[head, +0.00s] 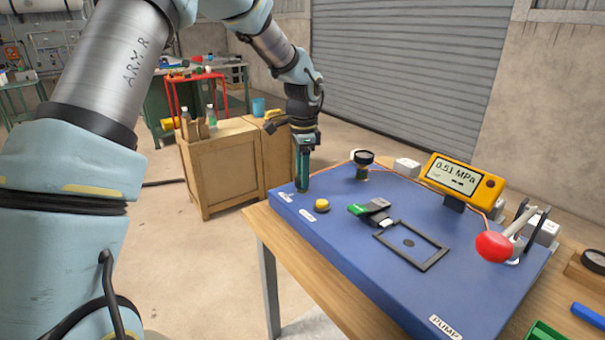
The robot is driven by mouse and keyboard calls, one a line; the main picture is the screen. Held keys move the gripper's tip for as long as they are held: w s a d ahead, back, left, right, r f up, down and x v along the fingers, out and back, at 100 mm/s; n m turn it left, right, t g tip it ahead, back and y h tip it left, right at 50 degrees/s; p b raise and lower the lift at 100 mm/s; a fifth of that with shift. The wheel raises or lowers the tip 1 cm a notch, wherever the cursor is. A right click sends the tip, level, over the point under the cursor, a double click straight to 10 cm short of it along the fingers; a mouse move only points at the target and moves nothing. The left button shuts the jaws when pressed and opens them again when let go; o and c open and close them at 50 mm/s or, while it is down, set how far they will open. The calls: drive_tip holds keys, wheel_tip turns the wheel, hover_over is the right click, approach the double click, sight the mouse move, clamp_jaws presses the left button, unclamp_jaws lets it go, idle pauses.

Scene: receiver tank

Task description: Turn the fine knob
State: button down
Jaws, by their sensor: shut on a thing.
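My gripper (302,178) points straight down at the far left corner of the blue panel (345,262). Its fingers are shut at the panel's surface, beside a small white label whose text is too small to read. The fine knob is hidden by the fingers, which close on it there. A yellow digital gauge (463,181) stands at the panel's back right and reads 0.51 MPa.
On the panel are a yellow button (322,205), a black-topped fitting (363,159), a green and black latch (371,211), a black rectangular frame (411,245) and a red-ball lever (494,246). A wooden cabinet (222,176) stands behind, left of the gripper.

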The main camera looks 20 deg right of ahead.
drive_tip(key=shift+n, duration=2.6)
drive_tip(key=shift+c, duration=1.8)
unclamp_jaws()
wheel_tip(320, 180, up, 11)
drive_tip(key=b, duration=0.1)
drive_tip(key=shift+s, duration=0.15)
drive_tip(key=shift+f, duration=0.1)
